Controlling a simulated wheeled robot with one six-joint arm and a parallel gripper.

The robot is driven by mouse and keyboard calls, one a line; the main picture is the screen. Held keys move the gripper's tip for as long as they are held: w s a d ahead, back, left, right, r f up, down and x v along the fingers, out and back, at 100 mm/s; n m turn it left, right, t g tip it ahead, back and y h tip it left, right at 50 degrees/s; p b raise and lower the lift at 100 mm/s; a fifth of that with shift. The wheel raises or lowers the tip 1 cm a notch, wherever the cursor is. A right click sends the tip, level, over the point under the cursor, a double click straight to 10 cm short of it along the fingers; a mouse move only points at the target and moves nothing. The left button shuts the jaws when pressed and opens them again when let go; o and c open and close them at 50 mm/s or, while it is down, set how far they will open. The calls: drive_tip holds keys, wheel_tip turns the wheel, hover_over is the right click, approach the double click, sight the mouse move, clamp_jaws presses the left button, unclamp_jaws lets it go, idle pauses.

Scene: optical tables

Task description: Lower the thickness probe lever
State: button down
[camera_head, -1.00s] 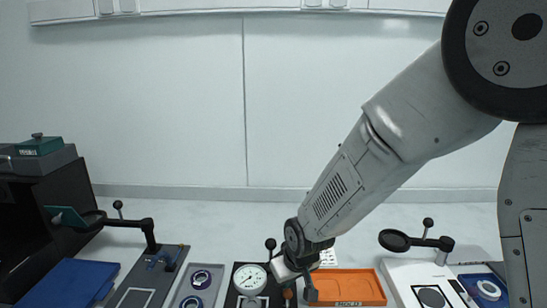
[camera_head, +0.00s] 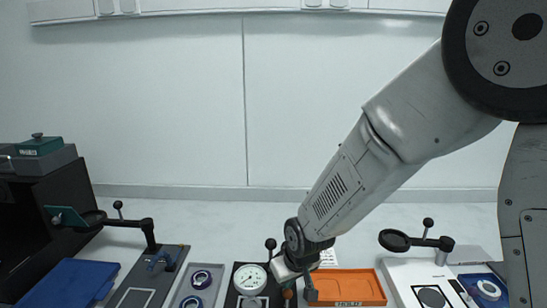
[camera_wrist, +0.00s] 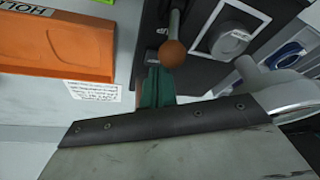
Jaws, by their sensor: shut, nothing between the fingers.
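The thickness probe stands at the bottom middle of the head view, with a white round dial (camera_head: 250,279) on a dark base. Its lever ends in an orange-brown ball knob (camera_head: 289,293), close to my gripper (camera_head: 311,292). In the wrist view the ball knob (camera_wrist: 173,53) hangs on a short rod over the dark base. My gripper (camera_wrist: 155,75) shows there as narrow green fingers, shut and empty, just beside the knob. I cannot tell whether they touch. A round disc (camera_wrist: 226,39) in a white square outline lies on the base. My arm hides part of the probe.
An orange tray (camera_head: 350,273) lies right of my gripper. A grey holder with two rings (camera_head: 196,303) is on the left. A black-armed stand (camera_head: 148,226) and a magnifier stand (camera_head: 395,240) rise on either side. A blue mat (camera_head: 75,280) lies far left.

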drive_tip(key=shift+s, duration=0.1)
idle(0.5)
drive_tip(key=shift+s+f, duration=0.1)
drive_tip(key=shift+s, duration=1.25)
drive_tip(key=shift+w+r, duration=0.15)
drive_tip(key=shift+r, duration=0.05)
drive_tip(key=shift+r, duration=0.25)
wheel_tip(320, 180, up, 6)
drive_tip(key=w, duration=0.1)
drive_tip(key=shift+r, duration=0.2)
drive_tip(key=s+d+r+m, duration=0.2)
drive_tip(key=s+d+r, duration=0.2)
drive_tip(key=s+d, duration=0.3)
drive_tip(key=s+d+r+m+g+h, duration=0.1)
drive_tip(key=s+d+r, duration=0.4)
drive_tip(key=s+d, duration=0.3)
drive_tip(key=s+d+r+m+g, duration=0.1)
drive_tip(key=s+d+r+m, duration=0.1)
drive_tip(key=s+d+r, duration=0.3)
drive_tip(key=s+d, duration=0.3)
drive_tip(key=s, duration=0.2)
drive_tip(key=shift+s+m+h, duration=0.15)
drive_tip(key=shift+m+h, duration=0.15)
drive_tip(key=shift+h, duration=0.1)
